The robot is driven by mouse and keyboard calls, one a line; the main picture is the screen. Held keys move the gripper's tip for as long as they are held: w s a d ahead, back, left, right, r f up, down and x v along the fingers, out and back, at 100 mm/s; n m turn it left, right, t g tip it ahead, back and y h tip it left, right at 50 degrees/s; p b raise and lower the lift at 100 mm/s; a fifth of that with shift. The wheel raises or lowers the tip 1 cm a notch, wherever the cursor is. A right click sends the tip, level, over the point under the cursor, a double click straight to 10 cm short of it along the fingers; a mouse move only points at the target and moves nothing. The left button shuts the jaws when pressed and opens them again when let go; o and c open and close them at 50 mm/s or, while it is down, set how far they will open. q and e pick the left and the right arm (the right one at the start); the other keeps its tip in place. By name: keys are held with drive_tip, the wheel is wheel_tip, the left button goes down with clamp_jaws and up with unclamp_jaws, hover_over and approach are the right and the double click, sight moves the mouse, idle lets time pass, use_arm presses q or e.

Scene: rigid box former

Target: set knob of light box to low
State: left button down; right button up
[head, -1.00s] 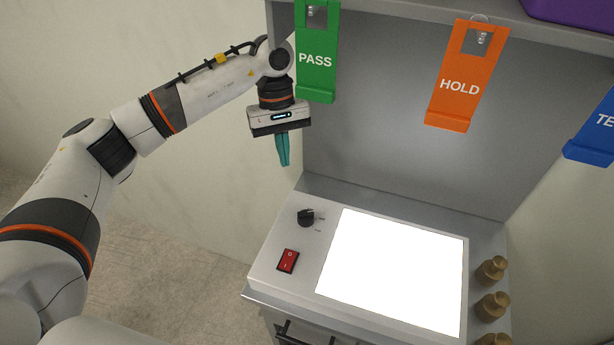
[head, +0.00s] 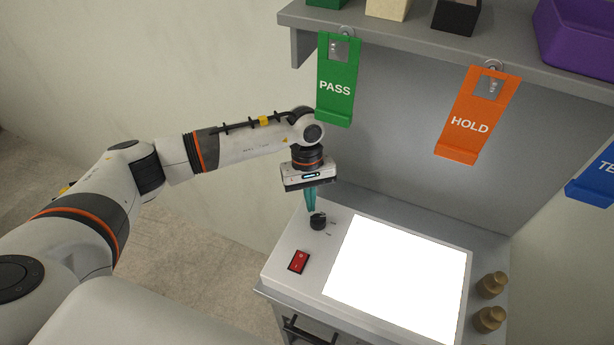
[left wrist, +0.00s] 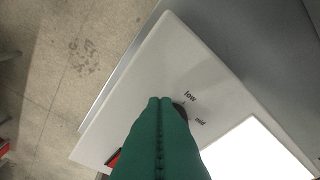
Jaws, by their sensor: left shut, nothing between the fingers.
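The light box (head: 285,257) stands on the bench with its white panel (head: 400,278) brightly lit. Its black knob (head: 318,221) sits at the upper left, above a red rocker switch (head: 298,262). My left gripper (head: 311,208) has its teal fingers shut and empty, pointing down at the knob; I cannot tell if they touch it. In the left wrist view the shut fingers (left wrist: 160,102) cover most of the knob (left wrist: 180,110). The labels "low" (left wrist: 190,97) and "mid" (left wrist: 200,122) show beside it. My right gripper is not in view.
Green PASS (head: 338,80), orange HOLD (head: 477,115) and blue (head: 594,180) tags hang from the shelf (head: 400,40) above. A purple bin (head: 580,40) stands on the shelf. Brass weights (head: 490,285) stand right of the light box.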

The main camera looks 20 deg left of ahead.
use_arm(q)
drive_tip(key=shift+s+d, duration=0.3)
drive_tip(key=shift+s, duration=0.15)
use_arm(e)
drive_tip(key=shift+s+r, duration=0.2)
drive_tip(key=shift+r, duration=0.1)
use_arm(q)
drive_tip(key=shift+w, duration=0.1)
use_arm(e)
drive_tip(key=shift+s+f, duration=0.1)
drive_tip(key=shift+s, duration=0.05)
